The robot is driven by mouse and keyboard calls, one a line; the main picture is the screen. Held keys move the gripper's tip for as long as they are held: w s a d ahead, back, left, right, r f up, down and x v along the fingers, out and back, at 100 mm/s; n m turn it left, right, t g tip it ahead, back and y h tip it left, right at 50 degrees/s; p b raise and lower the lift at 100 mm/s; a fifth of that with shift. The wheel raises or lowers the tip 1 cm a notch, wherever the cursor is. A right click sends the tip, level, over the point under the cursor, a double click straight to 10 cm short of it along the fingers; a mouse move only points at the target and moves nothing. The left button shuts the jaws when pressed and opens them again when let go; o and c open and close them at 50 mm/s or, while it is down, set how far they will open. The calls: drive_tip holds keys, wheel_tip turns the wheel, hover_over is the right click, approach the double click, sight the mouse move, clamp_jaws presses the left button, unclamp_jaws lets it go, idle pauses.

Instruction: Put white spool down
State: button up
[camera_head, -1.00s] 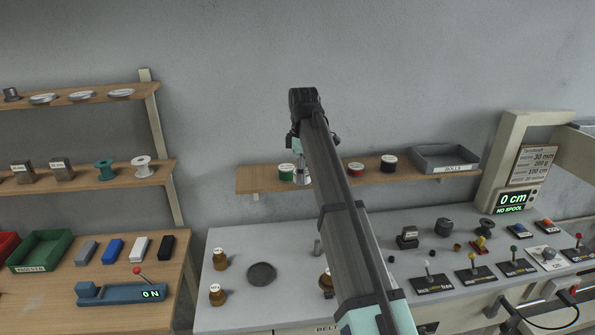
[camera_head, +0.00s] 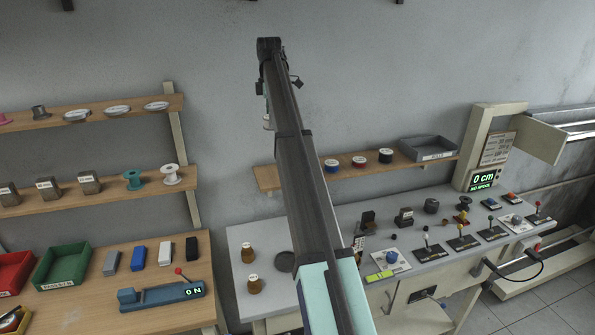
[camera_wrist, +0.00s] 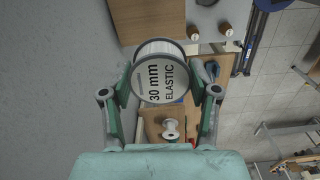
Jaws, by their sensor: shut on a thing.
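In the wrist view my gripper (camera_wrist: 160,88) is shut on a white spool (camera_wrist: 158,72) with a round face lettered "30 mm ELASTIC". One finger is on each side of the spool, which is held in the air. In the head view my arm hides most of the gripper, and the held spool cannot be made out clearly. Another white spool (camera_head: 171,174) stands on the left middle shelf (camera_head: 95,195), beside a teal spool (camera_head: 133,179). That other white spool also shows well below the gripper in the wrist view (camera_wrist: 171,130).
The wall shelf (camera_head: 266,178) holds several small spools and a grey tray (camera_head: 428,149). The left bench (camera_head: 70,312) carries red and green bins, blocks and a blue lever device (camera_head: 160,295). The grey workbench (camera_head: 240,235) carries weights, levers and a "NO SPOOL" display (camera_head: 484,181).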

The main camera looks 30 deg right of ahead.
drive_tip(key=shift+w+a+f+n, duration=0.1)
drive_tip(key=shift+a+n, duration=0.3)
drive_tip(key=shift+a, duration=0.45)
drive_tip(key=b, duration=0.6)
hover_over(271, 179)
wheel_tip(271, 179, down, 6)
wheel_tip(271, 179, down, 9)
drive_tip(key=shift+r+p, duration=0.1)
drive_tip(key=shift+p, duration=0.8)
drive_tip(key=shift+f+p, duration=0.7)
drive_tip(key=shift+f, duration=1.75)
drive_tip(key=shift+f, duration=0.1)
drive_tip(key=o, duration=1.3)
drive_tip(key=shift+c, duration=0.2)
wheel_tip(271, 179, up, 12)
drive_tip(key=b, duration=0.3)
drive_tip(key=shift+b, duration=0.4)
